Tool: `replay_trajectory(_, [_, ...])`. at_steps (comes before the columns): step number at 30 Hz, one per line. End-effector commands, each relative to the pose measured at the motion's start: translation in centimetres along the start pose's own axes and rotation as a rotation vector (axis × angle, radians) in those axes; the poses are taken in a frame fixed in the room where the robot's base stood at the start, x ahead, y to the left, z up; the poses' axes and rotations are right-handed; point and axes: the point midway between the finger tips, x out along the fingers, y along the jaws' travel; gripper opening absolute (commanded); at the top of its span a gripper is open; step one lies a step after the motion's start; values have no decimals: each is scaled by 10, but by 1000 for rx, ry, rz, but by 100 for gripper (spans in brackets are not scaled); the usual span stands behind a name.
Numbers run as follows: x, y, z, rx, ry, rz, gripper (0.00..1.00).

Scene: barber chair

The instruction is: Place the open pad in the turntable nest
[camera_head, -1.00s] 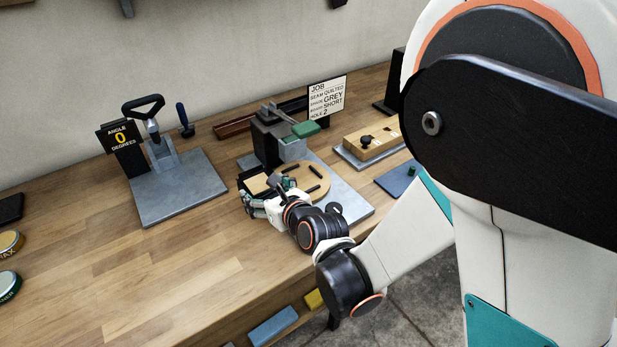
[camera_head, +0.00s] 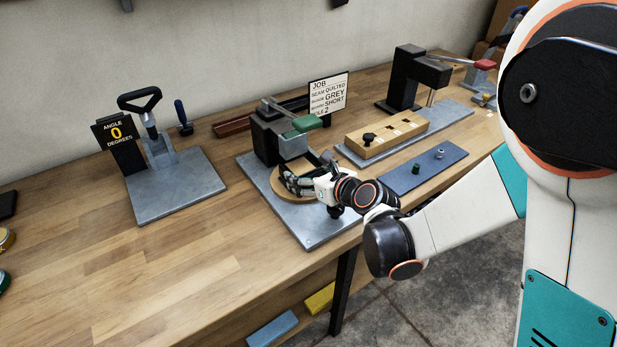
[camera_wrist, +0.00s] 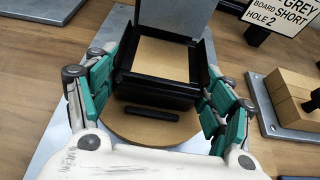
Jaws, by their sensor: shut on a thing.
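The open pad (camera_wrist: 163,58) shows in the wrist view as a tan board framed by black walls. My gripper (camera_wrist: 160,78) is shut on it, with teal fingers at its left and right sides. The round tan turntable (camera_wrist: 142,133) lies beneath the pad, with a short black bar (camera_wrist: 152,115) in front of it. In the head view my gripper (camera_head: 297,182) is over the turntable (camera_head: 276,184). There the pad is mostly hidden by the fingers. I cannot tell whether the pad touches the turntable.
A wooden block fixture (camera_head: 387,136) and a blue plate (camera_head: 425,169) lie to the right. An angle fixture (camera_head: 175,187) stands left.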

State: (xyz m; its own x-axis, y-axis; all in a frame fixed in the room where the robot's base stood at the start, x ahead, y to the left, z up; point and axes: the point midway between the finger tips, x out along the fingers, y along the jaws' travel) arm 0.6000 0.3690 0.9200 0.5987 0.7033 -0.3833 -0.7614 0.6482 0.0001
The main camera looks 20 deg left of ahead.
Motion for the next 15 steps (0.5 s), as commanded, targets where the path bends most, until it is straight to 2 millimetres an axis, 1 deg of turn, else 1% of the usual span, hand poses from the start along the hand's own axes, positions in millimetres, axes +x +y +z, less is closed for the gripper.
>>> replay_trajectory(9, [0, 0, -1, 0, 0, -1, 45])
replay_trajectory(10, [1, 0, -2, 0, 0, -1, 77])
replay_trajectory(11, [1, 0, -2, 0, 0, -1, 84])
replay_trajectory(12, [0, 0, -2, 0, 0, -1, 93])
replay_trajectory(13, [0, 0, -2, 0, 0, -1, 95])
replay_trajectory(15, [0, 0, -1, 0, 0, -1, 95])
